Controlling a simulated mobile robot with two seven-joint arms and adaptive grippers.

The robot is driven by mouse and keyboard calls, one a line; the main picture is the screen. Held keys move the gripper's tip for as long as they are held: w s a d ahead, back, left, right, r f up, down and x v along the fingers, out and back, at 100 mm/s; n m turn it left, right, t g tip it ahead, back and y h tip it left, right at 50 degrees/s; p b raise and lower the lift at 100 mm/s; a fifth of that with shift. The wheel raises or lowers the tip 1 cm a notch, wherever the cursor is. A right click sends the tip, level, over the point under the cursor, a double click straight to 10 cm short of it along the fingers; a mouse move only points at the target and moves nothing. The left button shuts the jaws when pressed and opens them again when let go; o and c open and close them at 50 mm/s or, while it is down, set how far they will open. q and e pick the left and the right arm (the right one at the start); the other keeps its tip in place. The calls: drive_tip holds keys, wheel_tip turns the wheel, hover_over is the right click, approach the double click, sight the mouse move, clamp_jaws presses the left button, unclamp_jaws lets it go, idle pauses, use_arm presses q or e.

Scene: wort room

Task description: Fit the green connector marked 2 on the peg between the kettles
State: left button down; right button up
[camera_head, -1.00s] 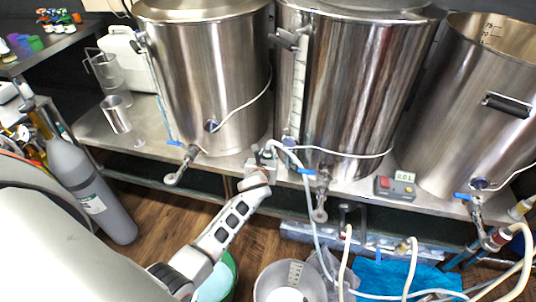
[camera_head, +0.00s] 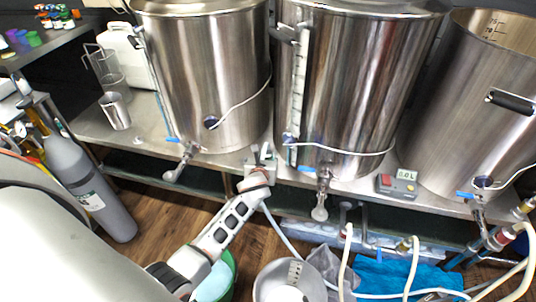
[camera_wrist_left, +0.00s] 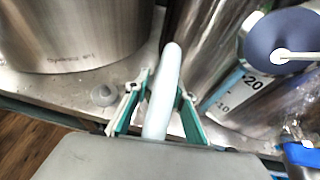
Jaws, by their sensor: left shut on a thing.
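My left gripper (camera_head: 262,156) is low at the bench front, in the gap between the left kettle (camera_head: 205,75) and the middle kettle (camera_head: 355,95). In the left wrist view its teal-edged fingers (camera_wrist_left: 158,112) are shut on a pale hose (camera_wrist_left: 163,85), which rises between them. In the head view the hose (camera_head: 281,232) hangs from near the gripper to the floor. I cannot make out the green connector or its mark 2. A small grey round stub (camera_wrist_left: 104,95), possibly the peg, stands on the bench left of the fingers. My right gripper is not in view.
Valves (camera_head: 182,163) and (camera_head: 321,195) stick out in front of the kettles. A scale display (camera_head: 397,185) sits on the bench at right. A bucket (camera_head: 289,284), a green tub (camera_head: 222,277) and hoses lie below. A grey gas cylinder (camera_head: 90,190) stands at left.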

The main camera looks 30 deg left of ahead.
use_arm(q)
drive_tip(key=shift+f, duration=0.1)
drive_tip(key=c, duration=1.6)
unclamp_jaws()
drive_tip(key=v, duration=1.2)
